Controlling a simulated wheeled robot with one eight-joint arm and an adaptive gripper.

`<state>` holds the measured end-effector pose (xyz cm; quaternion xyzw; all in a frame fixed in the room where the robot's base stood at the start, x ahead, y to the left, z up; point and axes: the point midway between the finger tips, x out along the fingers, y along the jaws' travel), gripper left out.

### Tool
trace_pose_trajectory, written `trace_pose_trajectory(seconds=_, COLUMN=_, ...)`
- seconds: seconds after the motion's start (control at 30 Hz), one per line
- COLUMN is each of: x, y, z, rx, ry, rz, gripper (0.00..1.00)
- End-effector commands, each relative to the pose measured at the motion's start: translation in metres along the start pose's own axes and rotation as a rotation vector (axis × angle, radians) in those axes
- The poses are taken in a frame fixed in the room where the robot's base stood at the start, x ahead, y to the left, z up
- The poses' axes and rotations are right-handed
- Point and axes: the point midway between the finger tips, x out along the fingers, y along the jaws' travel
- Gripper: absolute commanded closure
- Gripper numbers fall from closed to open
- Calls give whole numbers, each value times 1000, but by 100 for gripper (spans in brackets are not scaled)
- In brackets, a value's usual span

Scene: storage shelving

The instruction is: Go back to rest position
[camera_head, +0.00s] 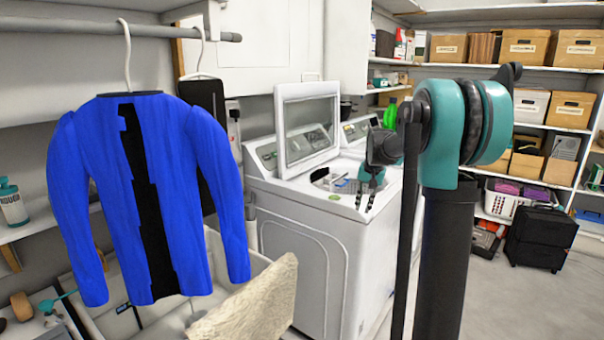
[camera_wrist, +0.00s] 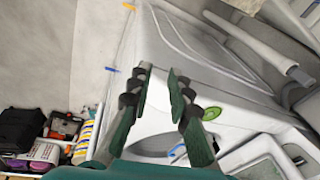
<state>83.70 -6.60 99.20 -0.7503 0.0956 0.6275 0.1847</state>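My gripper (camera_head: 364,203) hangs at the front right of the open-topped white washing machine (camera_head: 296,235) in the head view, fingers pointing down. Its height above the machine's top is hard to judge. In the wrist view my gripper (camera_wrist: 160,76) has its two dark fingers apart, with nothing between them. The white machine body (camera_wrist: 185,50) lies behind the fingers there. My upper arm hides part of the room on the right of the head view.
The machine's lid (camera_head: 307,125) stands raised. A blue jacket (camera_head: 150,190) hangs from a rail at left. A beige cloth (camera_head: 250,305) lies near the front. Shelves with boxes (camera_head: 525,48) and a black drawer unit (camera_head: 540,238) are at right. Open floor (camera_head: 515,305) lies at front right.

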Motion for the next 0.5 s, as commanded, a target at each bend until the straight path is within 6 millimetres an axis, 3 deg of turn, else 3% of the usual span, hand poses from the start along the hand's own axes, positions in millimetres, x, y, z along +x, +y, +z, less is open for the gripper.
trace_pose_trajectory(seconds=0.03, x=2, y=7, z=25, rx=-27, ry=13, rz=2, gripper=81)
trace_pose_trajectory(seconds=0.27, x=23, y=41, z=131, rx=-156, ry=73, rz=14, gripper=81)
trace_pose_trajectory(seconds=0.5, x=56, y=87, z=247, rx=-291, ry=134, rz=30, gripper=81)
